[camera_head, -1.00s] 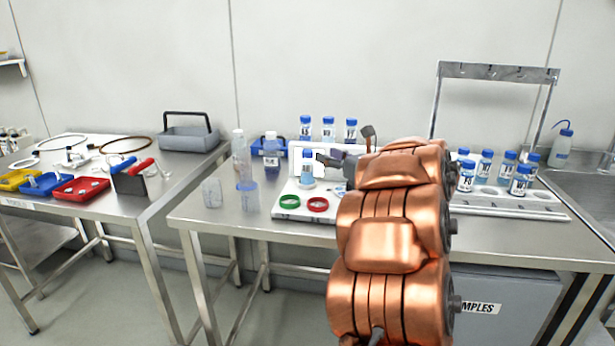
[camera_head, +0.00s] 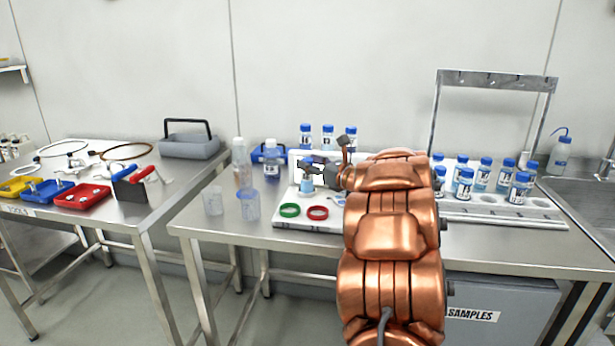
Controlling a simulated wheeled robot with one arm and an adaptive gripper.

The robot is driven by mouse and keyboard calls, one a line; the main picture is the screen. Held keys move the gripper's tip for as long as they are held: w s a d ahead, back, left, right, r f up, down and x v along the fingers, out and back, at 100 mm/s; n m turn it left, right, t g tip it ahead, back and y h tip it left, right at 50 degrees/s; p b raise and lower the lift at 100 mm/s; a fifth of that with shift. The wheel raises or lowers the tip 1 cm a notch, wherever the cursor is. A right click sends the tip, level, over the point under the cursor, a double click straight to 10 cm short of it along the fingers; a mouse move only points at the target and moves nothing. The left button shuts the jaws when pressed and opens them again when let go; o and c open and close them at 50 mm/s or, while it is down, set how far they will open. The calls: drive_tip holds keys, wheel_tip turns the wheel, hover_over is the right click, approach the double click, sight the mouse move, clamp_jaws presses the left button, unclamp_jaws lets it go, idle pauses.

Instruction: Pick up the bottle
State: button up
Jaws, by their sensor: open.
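A small bottle (camera_head: 307,185) with pale blue contents stands upright on the white board on the middle bench. My gripper (camera_head: 318,168) is open at its upper part, reaching in from the right. A dark finger overlaps the bottle's cap and label in this view, so I cannot tell whether they touch. Several similar blue-capped bottles stand behind in a row, one of them here (camera_head: 328,135). More stand in the white rack (camera_head: 500,211) at the right.
A metal frame (camera_head: 497,78) rises behind the rack. Bare bench lies in front of the beakers.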

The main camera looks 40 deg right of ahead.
drive_tip(key=shift+w, duration=0.1)
clamp_jaws()
idle(0.3)
idle(0.4)
